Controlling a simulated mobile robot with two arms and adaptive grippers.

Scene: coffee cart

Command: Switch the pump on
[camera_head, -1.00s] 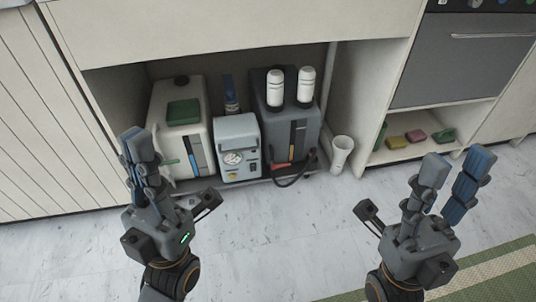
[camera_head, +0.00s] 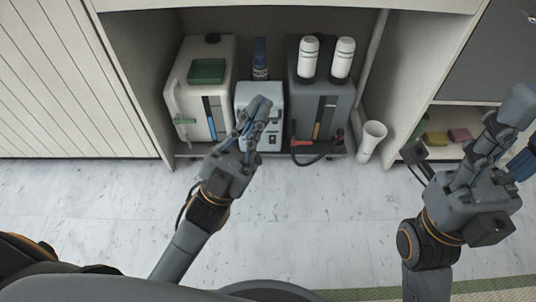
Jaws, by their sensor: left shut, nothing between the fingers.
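The pump appears to be the small light grey-blue box (camera_head: 275,112) on the low shelf between a white tank and a dark grey tank. Small controls (camera_head: 272,139) show on the right of its front. Its gauge and the left of its front are hidden behind my left fingers. My left gripper (camera_head: 257,108) is shut and empty, its fingertips in front of the pump. I cannot tell whether they touch it.
The dark grey tank (camera_head: 308,105) with two white cylinders and a red-ended hose stands right. A white tube (camera_head: 371,138) and cabinet wall lie further right. The floor in front is clear.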

